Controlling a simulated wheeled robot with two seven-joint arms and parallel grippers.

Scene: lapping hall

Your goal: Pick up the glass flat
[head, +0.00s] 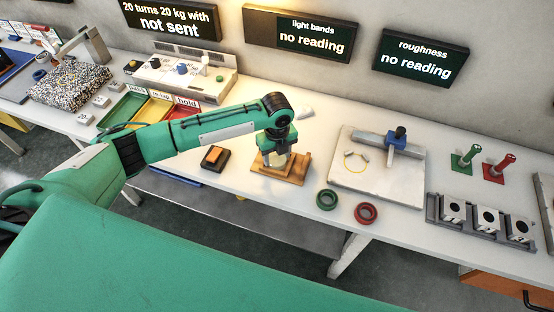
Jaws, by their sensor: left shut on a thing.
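My left gripper (277,155) points down over a wooden stand (291,172) on the white bench. It is shut on a small pale piece (274,159), which looks like the glass flat. The fingers and the arm hide much of this piece. I cannot tell whether it still touches the stand. My right gripper is out of view.
A green ring (327,199) and a red ring (366,213) lie near the bench's front edge. A pale plate (380,181) with a blue-knobbed bar is to the right. An orange-topped black block (213,157) and coloured trays (155,110) are to the left.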

